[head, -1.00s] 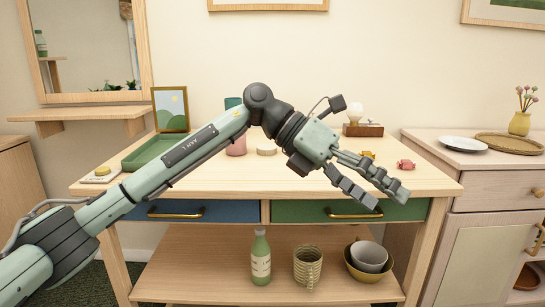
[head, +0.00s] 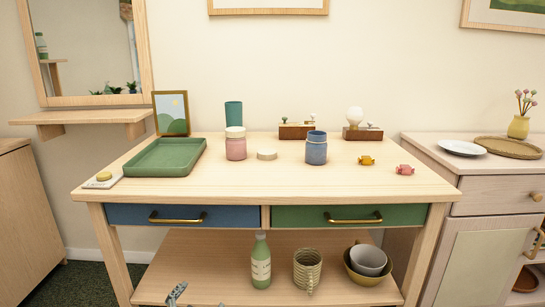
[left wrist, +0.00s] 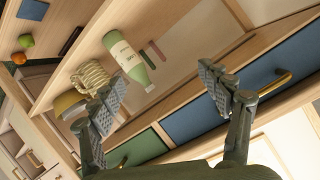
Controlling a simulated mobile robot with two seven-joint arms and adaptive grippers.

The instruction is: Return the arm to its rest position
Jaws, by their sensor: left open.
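My left gripper (left wrist: 163,85) is open and empty in the left wrist view, its two grey fingers spread apart. In the head view only a finger part of this gripper (head: 176,293) shows at the bottom edge, low in front of the table; the rest of the arm is out of frame. The wooden table (head: 250,211) stands ahead, with a blue drawer (head: 150,215) and a green drawer (head: 350,215), both closed. The wrist view shows the blue drawer (left wrist: 262,82) tilted, beyond the right-hand finger. My right gripper is in no view.
The tabletop holds a green tray (head: 165,170), a pink jar (head: 236,147), a blue jar (head: 316,150) and small wrapped sweets (head: 405,170). On the lower shelf stand a bottle (head: 261,263), a ribbed mug (head: 307,268) and stacked bowls (head: 367,262). A sideboard (head: 490,185) is at right.

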